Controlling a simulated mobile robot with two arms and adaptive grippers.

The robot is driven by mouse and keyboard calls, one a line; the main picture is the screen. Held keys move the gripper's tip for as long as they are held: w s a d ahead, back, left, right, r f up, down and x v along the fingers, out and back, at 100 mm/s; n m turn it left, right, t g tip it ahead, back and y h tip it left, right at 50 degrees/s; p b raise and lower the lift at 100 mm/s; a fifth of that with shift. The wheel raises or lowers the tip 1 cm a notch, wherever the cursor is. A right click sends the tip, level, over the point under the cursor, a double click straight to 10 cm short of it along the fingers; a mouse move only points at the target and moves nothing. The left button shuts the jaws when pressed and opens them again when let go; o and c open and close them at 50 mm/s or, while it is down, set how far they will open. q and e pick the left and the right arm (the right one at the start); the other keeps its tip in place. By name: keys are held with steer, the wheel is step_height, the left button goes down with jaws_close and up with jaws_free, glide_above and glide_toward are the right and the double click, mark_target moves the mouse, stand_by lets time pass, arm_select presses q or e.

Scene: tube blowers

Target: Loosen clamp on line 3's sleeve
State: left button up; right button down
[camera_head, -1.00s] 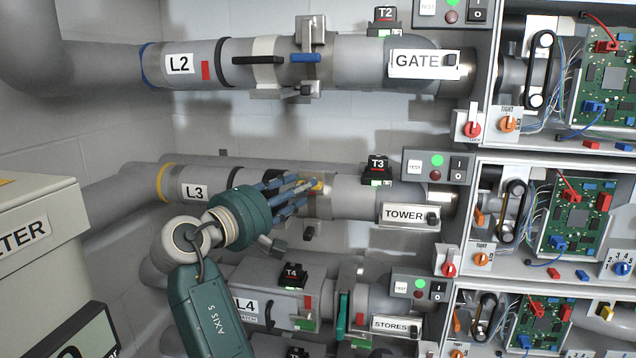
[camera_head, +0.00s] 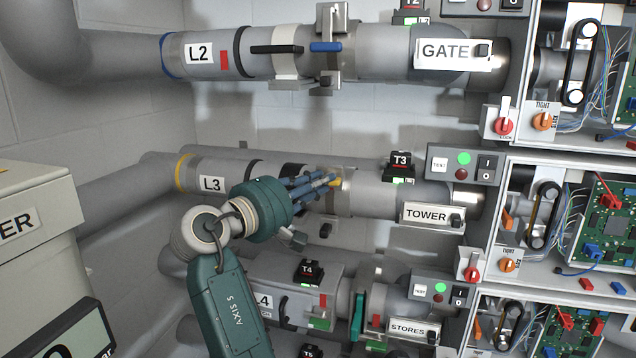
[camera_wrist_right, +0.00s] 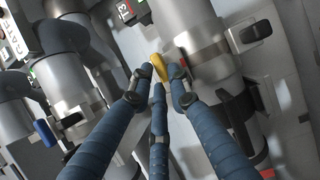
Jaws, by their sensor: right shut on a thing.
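Line 3's pipe (camera_head: 370,198), labelled L3, runs across the middle of the head view to the TOWER plate (camera_head: 432,216). A metal clamp (camera_head: 330,208) with a yellow lever (camera_head: 335,183) sits around it, partly hidden behind my fingers. My right gripper (camera_head: 322,184), with blue fingers on a teal wrist, is shut on the yellow lever. In the wrist view, the right gripper's fingertips (camera_wrist_right: 163,78) close around the yellow lever (camera_wrist_right: 158,67), with the metal clamp body beside it. My left gripper is not in view.
Line 2's pipe (camera_head: 380,48) runs above, its clamp lever (camera_head: 326,47) blue. Open electronics cabinets (camera_head: 575,220) stand at the right. A beige meter box (camera_head: 40,200) is at the lower left.

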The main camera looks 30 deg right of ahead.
arm_select(q)
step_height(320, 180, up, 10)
steer(key=p, duration=0.9)
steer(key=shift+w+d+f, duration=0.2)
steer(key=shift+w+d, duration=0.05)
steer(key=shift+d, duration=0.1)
arm_select(e)
steer(key=shift+s+d+f+n+t, duration=0.1)
steer(key=shift+n+t, duration=1.4)
steer(key=shift+n, duration=2.15)
steer(key=shift+s+d+f+n+t, duration=0.15)
steer(key=shift+n+t, duration=1.35)
steer(key=shift+n, duration=2.1)
steer(key=shift+w+d+r+n+t, duration=0.1)
steer(key=shift+n+t, duration=1.4)
steer(key=shift+n, duration=2.15)
arm_select(q)
steer(key=shift+p, duration=0.3)
arm_select(e)
steer(key=shift+f+n, duration=0.1)
steer(key=shift+n, duration=0.3)
